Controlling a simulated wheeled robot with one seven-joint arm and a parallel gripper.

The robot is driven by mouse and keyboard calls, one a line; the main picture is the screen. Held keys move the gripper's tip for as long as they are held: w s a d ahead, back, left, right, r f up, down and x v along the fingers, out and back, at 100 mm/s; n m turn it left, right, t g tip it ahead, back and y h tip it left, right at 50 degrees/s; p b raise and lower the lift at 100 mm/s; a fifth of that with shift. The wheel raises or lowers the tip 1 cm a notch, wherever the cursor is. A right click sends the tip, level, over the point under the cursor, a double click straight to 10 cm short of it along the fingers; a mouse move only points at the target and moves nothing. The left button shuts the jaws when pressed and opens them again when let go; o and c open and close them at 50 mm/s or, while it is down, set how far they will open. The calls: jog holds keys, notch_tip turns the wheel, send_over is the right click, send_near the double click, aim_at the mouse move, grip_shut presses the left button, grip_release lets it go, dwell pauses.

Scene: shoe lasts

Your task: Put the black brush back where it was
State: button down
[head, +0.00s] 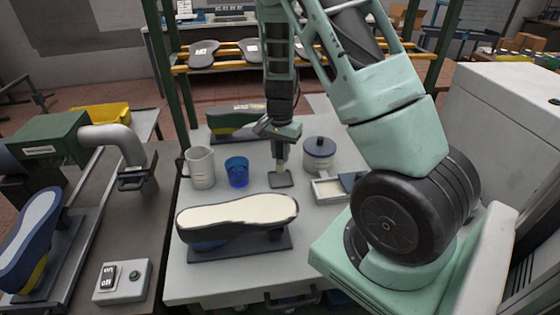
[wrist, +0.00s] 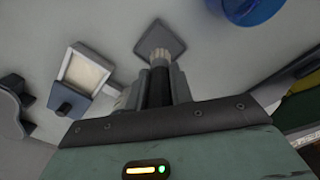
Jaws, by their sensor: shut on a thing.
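My gripper (head: 281,148) is shut on the black brush (wrist: 160,80) and holds it upright with its pale bristles pointing down. In the wrist view the jaws (wrist: 158,92) close around the dark handle. The bristles are over a small dark square pad (head: 281,181) on the light worktable (head: 330,231); the pad also shows in the wrist view (wrist: 161,38). I cannot tell whether the bristles touch the pad.
A blue cup (head: 237,172) and a pale mug (head: 201,167) stand left of the pad. A lidded pot (head: 319,155) and a shallow tray (head: 327,190) are to its right. A shoe on a last (head: 237,214) lies in front.

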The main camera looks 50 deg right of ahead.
aim_at(280, 158)
jog(key=shift+f, duration=1.75)
jog(key=shift+f, duration=0.1)
jog(key=c, duration=1.2)
grip_release()
jog(key=shift+c, duration=0.2)
